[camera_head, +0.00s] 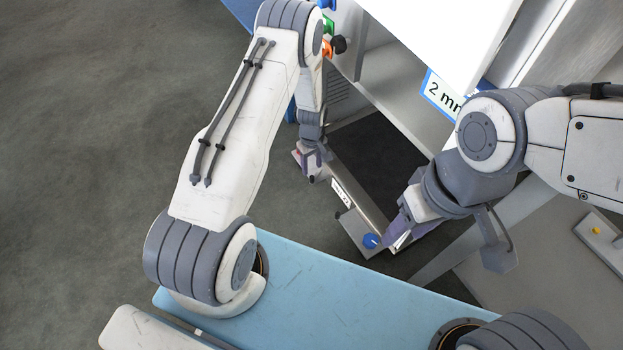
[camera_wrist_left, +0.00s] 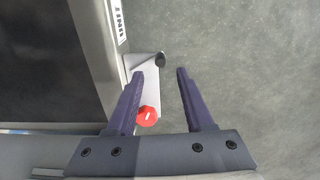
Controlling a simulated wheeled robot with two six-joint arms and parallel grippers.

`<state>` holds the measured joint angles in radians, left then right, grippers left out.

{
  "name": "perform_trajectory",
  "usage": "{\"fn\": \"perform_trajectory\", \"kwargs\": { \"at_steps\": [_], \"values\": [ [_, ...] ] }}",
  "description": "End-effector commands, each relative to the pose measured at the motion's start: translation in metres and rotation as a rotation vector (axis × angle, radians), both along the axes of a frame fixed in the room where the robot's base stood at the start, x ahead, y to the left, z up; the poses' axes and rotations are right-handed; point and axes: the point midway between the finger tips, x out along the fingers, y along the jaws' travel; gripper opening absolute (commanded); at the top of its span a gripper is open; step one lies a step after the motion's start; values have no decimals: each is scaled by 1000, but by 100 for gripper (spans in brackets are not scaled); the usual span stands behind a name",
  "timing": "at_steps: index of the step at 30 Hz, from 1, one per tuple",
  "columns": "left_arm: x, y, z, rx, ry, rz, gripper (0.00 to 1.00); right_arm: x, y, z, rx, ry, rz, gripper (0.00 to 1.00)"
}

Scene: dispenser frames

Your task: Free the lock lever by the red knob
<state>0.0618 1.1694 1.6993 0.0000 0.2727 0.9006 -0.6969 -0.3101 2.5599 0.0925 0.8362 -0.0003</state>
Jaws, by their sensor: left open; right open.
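The red knob (camera_wrist_left: 147,116) sits on a light bracket plate (camera_wrist_left: 145,85) at the edge of the unit in the left wrist view. A lever with a black rounded end (camera_wrist_left: 161,60) stands out from the same plate, beyond the red knob. My left gripper (camera_wrist_left: 160,74) is open. Its fingertips lie either side of the line to the black end, and the red knob shows beside the left finger. I cannot tell the height gap, and no contact is visible. In the head view my left gripper (camera_head: 312,172) partly hides this corner. My right gripper (camera_head: 396,232) is open and empty.
A dark bay (camera_head: 375,155) lies between my grippers. A blue knob (camera_head: 370,241) sits on the near plate by my right gripper. A white cabinet (camera_head: 445,40) with a "2 mm" label (camera_head: 440,94) rises behind. Floor left of the unit is clear.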

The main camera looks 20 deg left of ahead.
Motion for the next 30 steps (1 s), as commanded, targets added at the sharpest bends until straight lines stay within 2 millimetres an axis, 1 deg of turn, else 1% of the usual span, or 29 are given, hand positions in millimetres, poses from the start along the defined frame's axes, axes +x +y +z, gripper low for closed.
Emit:
{"fn": "perform_trajectory", "kwargs": {
  "at_steps": [1,3,9,13,22,23,24,27,30],
  "values": [
    [-1,0,-18,0,2,0,52,0,0,-13,0,0,0,50],
    [-1,0,-31,0,2,-1,52,0,0,-21,0,0,0,50],
    [0,0,-58,0,0,-2,52,0,0,-38,0,0,0,50],
    [0,0,-65,0,0,-2,52,0,0,-42,0,0,0,50],
    [0,0,-66,0,0,-2,52,0,0,-41,0,0,0,50],
    [0,0,-66,0,0,-2,48,0,0,-41,0,0,0,50],
    [0,0,-66,0,0,-2,33,0,0,-41,0,0,0,50],
    [0,0,-66,0,0,-2,0,0,0,-41,0,0,0,50],
    [0,0,-66,-1,-1,-2,0,0,0,-41,0,0,0,50]
  ]
}}
